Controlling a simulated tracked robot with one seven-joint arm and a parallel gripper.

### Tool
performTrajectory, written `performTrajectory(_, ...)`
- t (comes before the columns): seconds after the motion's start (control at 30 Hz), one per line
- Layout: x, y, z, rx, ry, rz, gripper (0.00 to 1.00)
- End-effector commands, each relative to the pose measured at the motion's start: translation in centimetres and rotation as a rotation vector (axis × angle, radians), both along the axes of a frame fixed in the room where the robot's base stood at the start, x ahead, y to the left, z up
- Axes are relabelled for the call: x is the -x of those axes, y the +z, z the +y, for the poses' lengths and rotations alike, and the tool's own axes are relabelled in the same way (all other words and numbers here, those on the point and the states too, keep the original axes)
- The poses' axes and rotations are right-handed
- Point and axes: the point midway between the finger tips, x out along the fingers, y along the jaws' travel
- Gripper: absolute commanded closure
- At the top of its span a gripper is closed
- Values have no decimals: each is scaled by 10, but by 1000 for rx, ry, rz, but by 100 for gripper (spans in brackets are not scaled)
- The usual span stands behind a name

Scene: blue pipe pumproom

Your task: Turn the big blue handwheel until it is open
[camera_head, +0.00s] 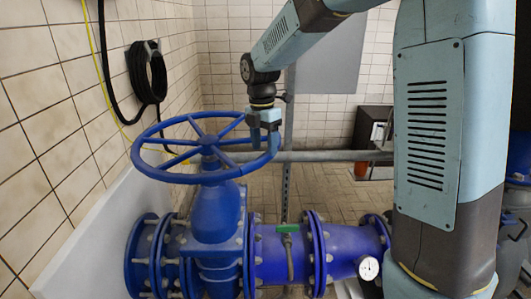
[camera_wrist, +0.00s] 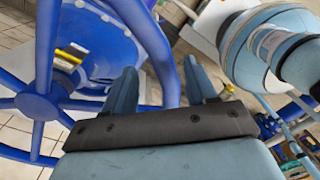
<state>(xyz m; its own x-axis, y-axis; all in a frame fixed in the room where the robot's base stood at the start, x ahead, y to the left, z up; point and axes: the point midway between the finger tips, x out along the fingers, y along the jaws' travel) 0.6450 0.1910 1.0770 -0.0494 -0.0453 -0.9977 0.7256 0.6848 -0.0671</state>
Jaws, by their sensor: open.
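The big blue handwheel (camera_head: 208,142) lies roughly flat on top of the blue valve body (camera_head: 216,212). Its hub and spokes also show in the wrist view (camera_wrist: 36,106). My gripper (camera_head: 264,137) points down at the right side of the wheel's rim. In the wrist view, my gripper (camera_wrist: 161,70) has its two fingers apart, with the blue rim passing between them. I cannot tell whether either finger touches the rim.
Blue flanged pipe (camera_head: 285,254) runs right from the valve, with a small green lever (camera_head: 287,228) and a round gauge (camera_head: 368,267). A tiled wall with a coiled black hose (camera_head: 147,75) stands at left. A grey horizontal pipe (camera_head: 325,156) runs behind the wheel.

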Motion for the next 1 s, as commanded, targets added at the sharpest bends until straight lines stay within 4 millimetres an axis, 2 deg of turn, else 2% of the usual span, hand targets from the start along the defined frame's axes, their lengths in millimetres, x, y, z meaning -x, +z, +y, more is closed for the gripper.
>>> performTrajectory(0.1,1,-15,0,1,0,1,43)
performTrajectory(0.23,1,-25,-1,0,0,0,43)
performTrajectory(0.63,1,-30,-1,0,0,-1,44)
performTrajectory(1.0,2,-30,-1,0,1,-1,80)
